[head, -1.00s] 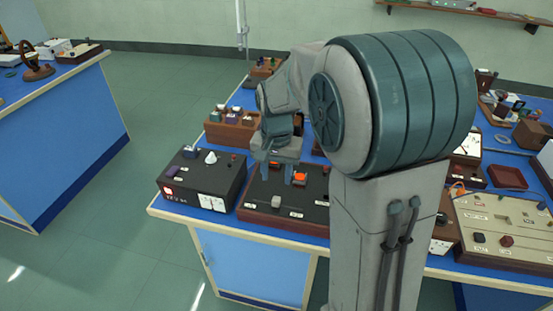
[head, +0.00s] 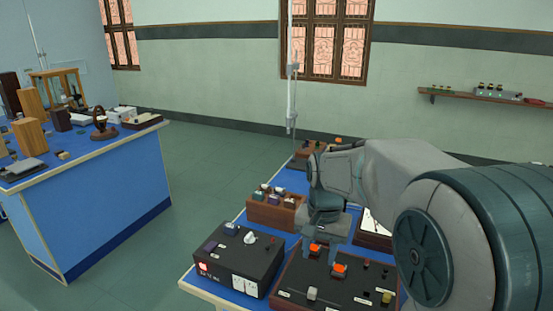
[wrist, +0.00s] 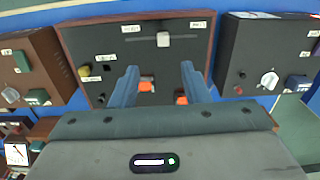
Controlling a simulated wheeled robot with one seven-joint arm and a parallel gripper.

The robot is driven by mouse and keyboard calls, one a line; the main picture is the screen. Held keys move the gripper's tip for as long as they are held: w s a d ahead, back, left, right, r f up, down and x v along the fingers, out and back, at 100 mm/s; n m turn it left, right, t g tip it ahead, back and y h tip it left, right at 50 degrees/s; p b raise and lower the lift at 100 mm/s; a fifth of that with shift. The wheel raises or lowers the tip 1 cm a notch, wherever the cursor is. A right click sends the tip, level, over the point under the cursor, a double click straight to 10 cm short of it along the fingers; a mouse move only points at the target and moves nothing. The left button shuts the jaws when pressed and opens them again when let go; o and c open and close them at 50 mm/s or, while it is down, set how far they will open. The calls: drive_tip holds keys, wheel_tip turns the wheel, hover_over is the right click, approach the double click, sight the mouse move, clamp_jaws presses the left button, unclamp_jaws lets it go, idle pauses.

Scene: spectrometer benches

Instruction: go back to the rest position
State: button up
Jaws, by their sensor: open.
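My gripper (head: 322,262) hangs at the end of my bent arm above the black panel (head: 333,285) on the blue bench. Two orange blocks show on the panel near the fingertips: one orange block (wrist: 146,86) beside the left finger, another orange block (wrist: 181,99) beside the right finger. In the wrist view I cannot tell how high the fingers are above the panel. A white knob (wrist: 163,40) sits beyond the fingers.
A black meter box (head: 240,262) stands left of the panel, and a wooden rack (head: 275,212) of small items stands behind it. Another blue bench (head: 105,204) is at the left, with clear green floor (head: 215,185) between. A wall shelf (head: 460,95) is at the upper right.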

drive_tip(key=s+d+n+t, duration=0.2)
drive_tip(key=s+n, duration=0.2)
drive_tip(key=s, duration=1.2)
drive_tip(key=shift+s+d+f+n+t, duration=0.2)
drive_tip(key=shift+f+n+t, duration=0.1)
drive_tip(key=shift+n, duration=0.1)
idle(0.3)
